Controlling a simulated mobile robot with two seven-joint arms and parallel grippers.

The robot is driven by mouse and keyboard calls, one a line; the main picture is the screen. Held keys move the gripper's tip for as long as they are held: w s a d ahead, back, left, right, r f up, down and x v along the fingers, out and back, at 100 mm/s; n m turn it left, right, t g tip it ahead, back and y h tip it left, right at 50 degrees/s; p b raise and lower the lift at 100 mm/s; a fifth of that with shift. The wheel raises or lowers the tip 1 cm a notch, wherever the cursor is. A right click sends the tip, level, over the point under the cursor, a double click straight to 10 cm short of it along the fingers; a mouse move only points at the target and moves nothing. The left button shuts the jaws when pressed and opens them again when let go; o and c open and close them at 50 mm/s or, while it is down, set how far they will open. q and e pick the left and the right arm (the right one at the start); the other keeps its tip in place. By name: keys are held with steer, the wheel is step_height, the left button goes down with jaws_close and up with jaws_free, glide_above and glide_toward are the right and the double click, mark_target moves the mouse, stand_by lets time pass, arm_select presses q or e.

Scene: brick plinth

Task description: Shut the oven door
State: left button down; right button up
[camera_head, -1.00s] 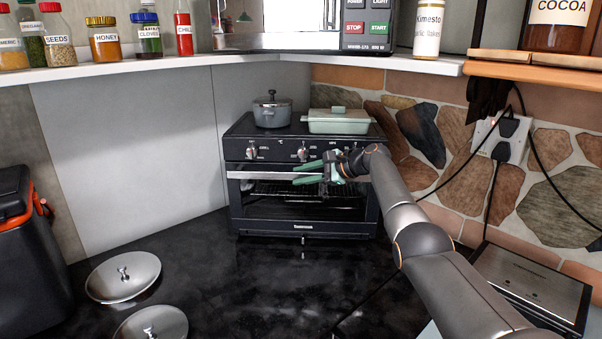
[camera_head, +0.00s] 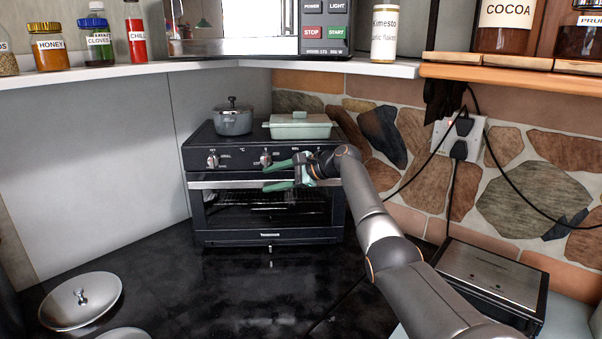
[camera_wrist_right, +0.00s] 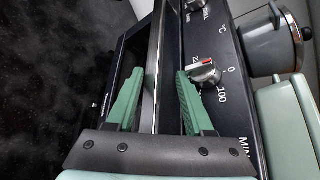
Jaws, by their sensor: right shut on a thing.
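The oven (camera_head: 265,236) is a black countertop oven with knobs on its front panel. Its door (camera_head: 225,218) has a dark glass window and a silver handle bar (camera_head: 225,184) along the top; a rack shows behind it. The door stands close to upright; I cannot tell whether a gap is left at its top. My right gripper (camera_head: 277,177) has green fingers at the handle. My left gripper is not in view.
A grey pot (camera_head: 232,122) and a pale green lidded dish (camera_head: 300,126) stand on the oven. A shelf (camera_head: 380,69) with jars and a microwave hangs above. A silver lid (camera_head: 80,301) lies front left. A black and silver appliance (camera_head: 490,272) stands right. The counter before the oven is clear.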

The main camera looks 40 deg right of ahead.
steer(key=b+v, duration=0.2)
steer(key=v, duration=0.8)
steer(key=shift+s, duration=0.3)
